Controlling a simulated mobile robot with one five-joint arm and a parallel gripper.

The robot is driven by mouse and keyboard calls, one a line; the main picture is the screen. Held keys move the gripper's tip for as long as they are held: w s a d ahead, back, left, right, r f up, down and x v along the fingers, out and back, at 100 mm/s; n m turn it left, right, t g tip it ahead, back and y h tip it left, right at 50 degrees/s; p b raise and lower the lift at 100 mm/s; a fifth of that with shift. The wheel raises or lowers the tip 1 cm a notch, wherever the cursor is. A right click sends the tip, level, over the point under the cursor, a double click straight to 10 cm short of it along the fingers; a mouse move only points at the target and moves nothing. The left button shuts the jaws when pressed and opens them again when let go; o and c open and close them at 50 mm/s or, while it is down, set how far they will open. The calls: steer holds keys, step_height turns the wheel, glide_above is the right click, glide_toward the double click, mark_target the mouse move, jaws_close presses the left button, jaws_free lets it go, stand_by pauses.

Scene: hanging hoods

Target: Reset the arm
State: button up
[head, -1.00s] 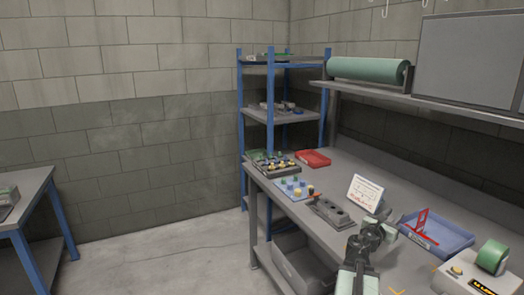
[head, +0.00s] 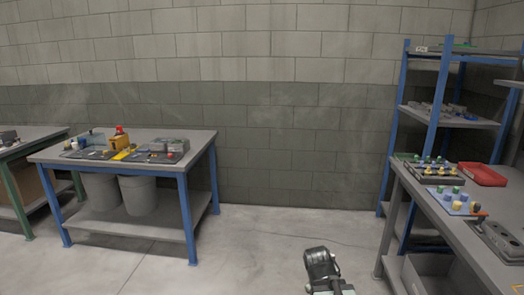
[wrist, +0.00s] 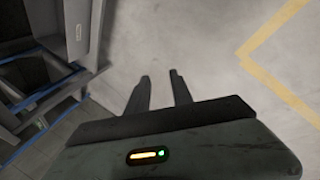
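My arm (head: 322,268) shows at the bottom of the head view, dark and folded low, over open floor to the left of the right-hand bench. My gripper (wrist: 159,76) shows in the wrist view with two dark fingers apart and bare concrete floor between them. It is open and holds nothing. The fingers are not clearly visible in the head view.
A grey bench (head: 415,205) with blue legs stands at the right, bearing a red tray (head: 483,174) and part boards. A blue shelf rack (head: 432,120) stands behind it. Another blue-legged table (head: 195,148) stands at the left. Floor between is clear.

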steer(key=s+a+f+m+g+y, duration=0.2)
steer(key=s+a+m+g+y, duration=0.15)
steer(key=s+a+m, duration=0.3)
step_height(320, 180, up, 19)
steer(key=p, duration=1.9)
steer(key=shift+s+d+r, duration=0.15)
steer(key=shift+d, duration=0.2)
steer(key=shift+m, duration=0.25)
